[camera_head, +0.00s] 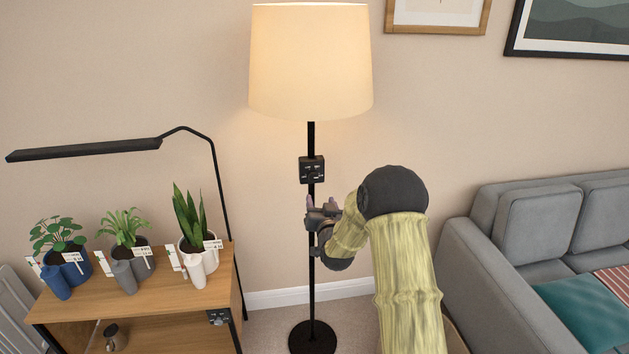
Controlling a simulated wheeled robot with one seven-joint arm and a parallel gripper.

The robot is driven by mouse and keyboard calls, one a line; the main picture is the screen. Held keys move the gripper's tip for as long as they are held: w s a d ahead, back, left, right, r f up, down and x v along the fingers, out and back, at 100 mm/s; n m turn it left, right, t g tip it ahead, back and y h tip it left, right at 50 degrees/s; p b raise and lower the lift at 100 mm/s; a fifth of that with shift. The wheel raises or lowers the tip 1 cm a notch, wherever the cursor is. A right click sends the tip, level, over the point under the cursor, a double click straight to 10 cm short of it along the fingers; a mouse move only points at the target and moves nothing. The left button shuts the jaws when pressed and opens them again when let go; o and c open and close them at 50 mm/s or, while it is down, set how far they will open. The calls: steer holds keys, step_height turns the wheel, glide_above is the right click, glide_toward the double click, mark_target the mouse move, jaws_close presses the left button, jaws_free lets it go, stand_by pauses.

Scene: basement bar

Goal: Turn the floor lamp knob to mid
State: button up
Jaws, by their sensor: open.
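The floor lamp stands against the wall with a lit cream shade (311,62), a thin black pole (311,290) and a round black base (312,340). A dark control box (312,169) with small pale markings sits on the pole below the shade; I take it to hold the knob. Its exact setting is too small to read. My gripper (322,203) is open and empty, just below the box and in front of the pole. I cannot tell whether it touches the pole.
A wooden shelf unit (180,285) at the left holds several potted plants, with a black desk-style lamp (85,149) over them. A grey sofa (490,290) with a teal cushion (590,312) stands at the right. Framed pictures (575,30) hang above it.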

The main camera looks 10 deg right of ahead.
mark_target(314, 179)
steer(key=w+p, duration=0.2)
steer(key=w, duration=0.9)
steer(key=shift+w+p, duration=0.35)
steer(key=c, duration=1)
